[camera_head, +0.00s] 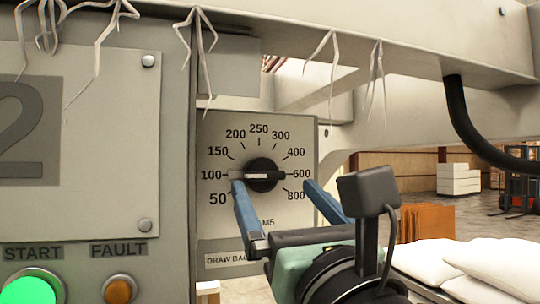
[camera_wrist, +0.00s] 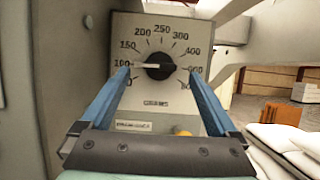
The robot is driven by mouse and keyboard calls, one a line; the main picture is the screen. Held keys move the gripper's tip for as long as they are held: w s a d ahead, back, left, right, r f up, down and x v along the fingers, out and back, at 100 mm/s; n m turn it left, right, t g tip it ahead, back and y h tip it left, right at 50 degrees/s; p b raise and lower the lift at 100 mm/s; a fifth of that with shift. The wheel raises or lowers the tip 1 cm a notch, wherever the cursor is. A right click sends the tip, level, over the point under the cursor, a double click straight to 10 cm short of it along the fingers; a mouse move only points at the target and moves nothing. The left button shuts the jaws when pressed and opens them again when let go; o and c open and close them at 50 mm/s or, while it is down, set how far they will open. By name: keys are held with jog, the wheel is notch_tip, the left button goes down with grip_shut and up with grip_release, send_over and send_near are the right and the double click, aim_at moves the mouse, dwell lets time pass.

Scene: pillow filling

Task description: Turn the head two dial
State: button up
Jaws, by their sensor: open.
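The dial (camera_head: 262,175) is a round black knob with a pale pointer bar on a grey plate marked 50 to 800. Its bar lies level, the white end pointing left at about 100. It also shows in the wrist view (camera_wrist: 159,66). The panel beside it carries a large "2" (camera_head: 22,130). My gripper (camera_head: 272,186) is open and empty, with two blue fingers. In the wrist view, the fingers (camera_wrist: 158,72) show left and right of the dial, and I see no contact with it.
A green START button (camera_head: 32,290) and an orange FAULT button (camera_head: 119,290) sit on the left panel. Pale strands (camera_head: 200,40) hang from the beam above. A black hose (camera_head: 480,140) curves at the right. White pillows (camera_head: 490,262) lie at the lower right.

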aim_at(267, 176)
jog(key=shift+p+x, duration=0.7)
jog(key=shift+x, duration=1.2)
jog(key=c, duration=1.4)
